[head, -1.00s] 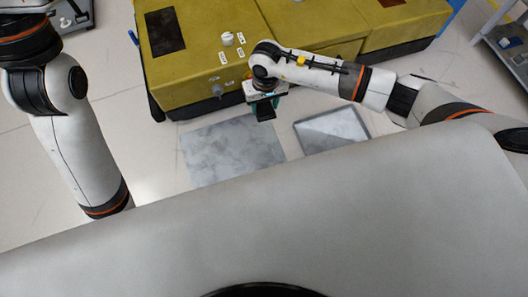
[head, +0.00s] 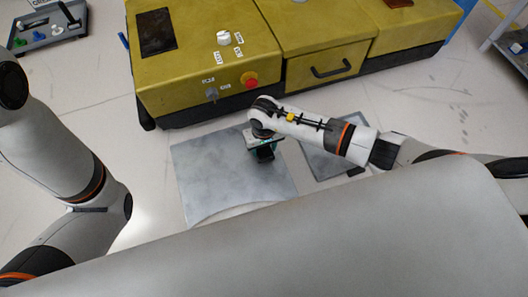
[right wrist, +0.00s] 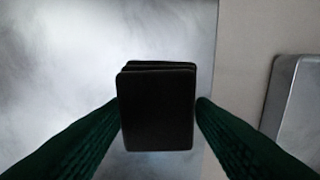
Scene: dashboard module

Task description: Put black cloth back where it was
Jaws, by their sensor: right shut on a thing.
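The black cloth (right wrist: 157,108) shows in the right wrist view as a dark, folded block with stacked layers at its top edge. My right gripper (right wrist: 158,120) is shut on it, with one green finger at each side. In the head view my right gripper (head: 264,150) is over the right part of a grey marbled panel (head: 215,172), with the dark cloth below it. I cannot tell whether the cloth touches the panel. My left arm is at the left of the head view; its gripper is outside the frame.
A grey tray (head: 322,165) lies right of the panel, partly behind my right arm. A yellow-green dashboard module (head: 200,55) with a red button (head: 250,79), a white knob (head: 223,38) and a drawer handle (head: 334,70) stands behind. A tool tray (head: 45,30) is at the far left.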

